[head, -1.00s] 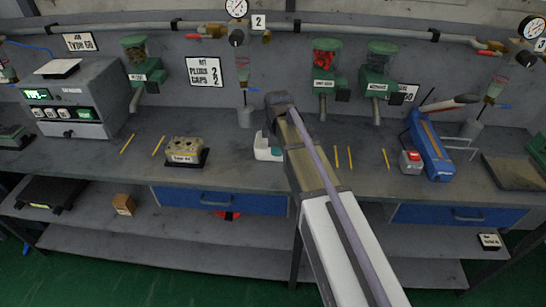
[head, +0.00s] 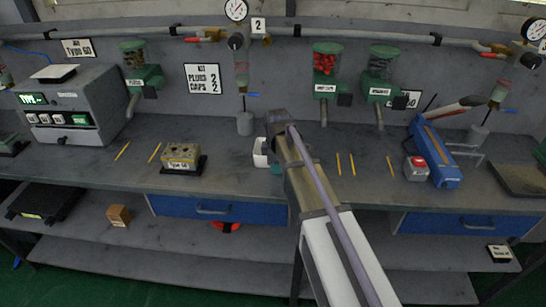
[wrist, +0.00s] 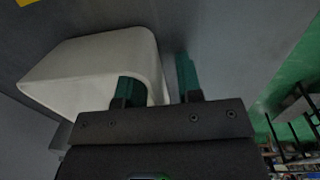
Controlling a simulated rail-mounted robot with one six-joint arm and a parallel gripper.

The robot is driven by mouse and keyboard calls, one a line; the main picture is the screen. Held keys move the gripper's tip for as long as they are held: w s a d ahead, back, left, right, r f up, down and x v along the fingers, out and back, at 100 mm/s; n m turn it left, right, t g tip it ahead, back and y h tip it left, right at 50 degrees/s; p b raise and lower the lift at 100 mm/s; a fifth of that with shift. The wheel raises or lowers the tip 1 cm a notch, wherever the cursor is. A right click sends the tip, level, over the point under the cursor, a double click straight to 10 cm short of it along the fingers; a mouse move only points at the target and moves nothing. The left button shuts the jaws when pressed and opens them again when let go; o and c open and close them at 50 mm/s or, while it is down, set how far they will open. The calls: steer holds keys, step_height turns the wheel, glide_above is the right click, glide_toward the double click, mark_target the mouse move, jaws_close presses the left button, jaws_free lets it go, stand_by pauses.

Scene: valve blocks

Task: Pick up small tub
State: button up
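The small tub is white and open-mouthed. In the head view the tub (head: 259,152) stands on the bench, left of the end of my arm and partly hidden by it. In the wrist view the tub (wrist: 85,70) fills the left side, its mouth towards my gripper. My gripper (wrist: 160,85) has two green fingers standing apart. The left finger is inside the tub's mouth and the right finger is outside, so the near wall lies between them. A gap shows between that wall and the right finger. In the head view the fingers are mostly hidden.
A valve block (head: 181,158) sits on a black stand to the left. Yellow sticks (head: 345,164) lie on the bench to the right, before a blue device (head: 436,155). A grey cup (head: 245,124) stands behind the tub. Green dispensers (head: 327,88) hang on the wall.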

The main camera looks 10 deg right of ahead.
steer(key=shift+c, duration=0.3)
jaws_close()
